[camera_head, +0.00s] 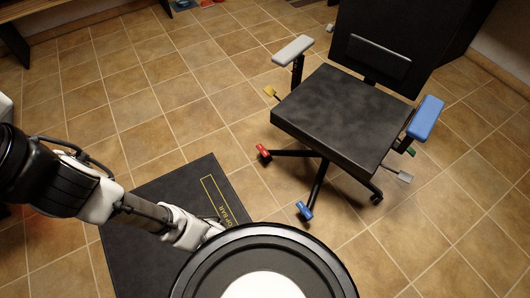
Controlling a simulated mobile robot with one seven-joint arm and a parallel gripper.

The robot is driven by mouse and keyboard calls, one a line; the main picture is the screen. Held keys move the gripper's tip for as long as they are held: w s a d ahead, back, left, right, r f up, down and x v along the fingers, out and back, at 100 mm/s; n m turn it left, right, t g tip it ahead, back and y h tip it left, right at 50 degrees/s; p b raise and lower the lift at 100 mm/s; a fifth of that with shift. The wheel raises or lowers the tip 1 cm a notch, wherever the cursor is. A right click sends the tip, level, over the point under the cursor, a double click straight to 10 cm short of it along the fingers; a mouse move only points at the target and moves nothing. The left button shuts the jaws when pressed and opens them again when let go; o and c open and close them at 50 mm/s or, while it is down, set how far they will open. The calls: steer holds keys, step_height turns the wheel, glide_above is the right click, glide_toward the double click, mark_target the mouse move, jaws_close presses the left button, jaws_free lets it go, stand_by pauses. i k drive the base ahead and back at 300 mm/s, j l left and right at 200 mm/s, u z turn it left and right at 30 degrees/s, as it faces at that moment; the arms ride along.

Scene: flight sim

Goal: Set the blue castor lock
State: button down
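The blue castor lock (304,210) is a small blue piece at the end of the chair base leg nearest me, low over the tiled floor. The black office chair (335,112) stands upright to the right of centre. My gripper (212,230) is at the end of my arm, low in the picture and left of the blue lock, clearly apart from it. Its fingers are small and partly hidden by a round dark part in the foreground, so I cannot tell whether they are open or what they hold.
A red castor lock (264,153) is on another leg. The chair has a yellow lever (270,92), a green lever (411,151), a grey lever (399,175) and a blue armrest (426,118). A black mat (150,262) lies below my arm. Tiles left of the chair are clear.

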mark_target(306, 212)
steer(key=k+j+z, duration=0.1)
steer(key=k+z, duration=0.4)
steer(key=k, duration=0.5)
